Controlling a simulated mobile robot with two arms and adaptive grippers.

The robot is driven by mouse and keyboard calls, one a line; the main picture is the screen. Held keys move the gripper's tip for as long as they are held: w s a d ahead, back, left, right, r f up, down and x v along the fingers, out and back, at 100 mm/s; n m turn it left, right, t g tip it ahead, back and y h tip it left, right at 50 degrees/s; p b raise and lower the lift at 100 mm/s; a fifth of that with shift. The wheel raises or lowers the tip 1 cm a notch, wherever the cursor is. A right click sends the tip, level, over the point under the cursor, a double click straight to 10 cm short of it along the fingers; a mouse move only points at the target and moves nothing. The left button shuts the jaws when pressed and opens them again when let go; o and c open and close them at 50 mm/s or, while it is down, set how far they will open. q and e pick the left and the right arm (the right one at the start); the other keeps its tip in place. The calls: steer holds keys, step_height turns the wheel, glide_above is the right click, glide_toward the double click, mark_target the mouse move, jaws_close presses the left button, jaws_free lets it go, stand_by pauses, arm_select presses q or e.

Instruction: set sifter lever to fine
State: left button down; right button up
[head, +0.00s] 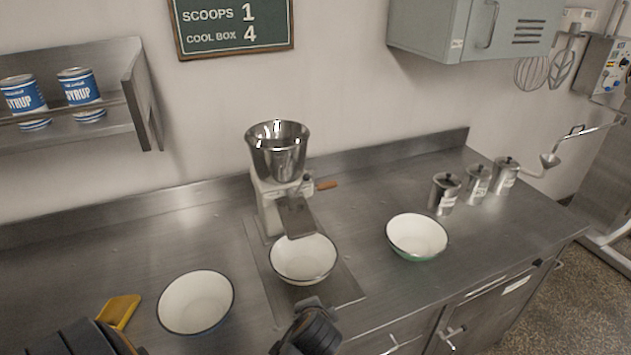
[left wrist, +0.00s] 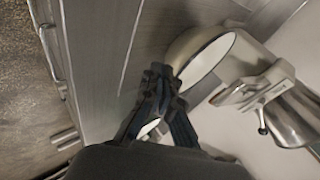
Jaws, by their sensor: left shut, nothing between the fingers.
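The sifter (head: 268,195) stands on the counter with a shiny steel hopper on top and a chute in front. On its right side are a small dark-tipped lever (head: 307,179) and a wooden handle (head: 327,185). The lever also shows in the left wrist view (left wrist: 262,130); its setting marks are too small to read. A white bowl (head: 303,262) stands under the chute. My left gripper (head: 308,308) is shut and empty, in front of that bowl and well apart from the lever. Its dark fingers show in the left wrist view (left wrist: 160,82). My right gripper is not in view.
White bowls stand left (head: 196,302) and right (head: 417,237) of the sifter. A yellow scraper-like thing (head: 120,311) lies at the front left. Several steel canisters (head: 445,195) stand at the right.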

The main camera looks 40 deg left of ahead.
arm_select(q)
steer(key=w+a+r+m+t+y, duration=0.2)
steer(key=w+r+m+y, duration=0.1)
steer(key=w+r, duration=0.4)
steer(key=w+a+r+m+t+y, duration=0.2)
steer(key=w+a+r+m+y, duration=0.1)
steer(key=w+r, duration=0.5)
steer(key=w+m, duration=0.1)
steer(key=w, duration=0.2)
steer(key=shift+a+r+m+y, duration=0.2)
steer(key=shift+m+y, duration=0.1)
steer(key=shift+y, duration=0.1)
steer(key=shift+w, duration=0.1)
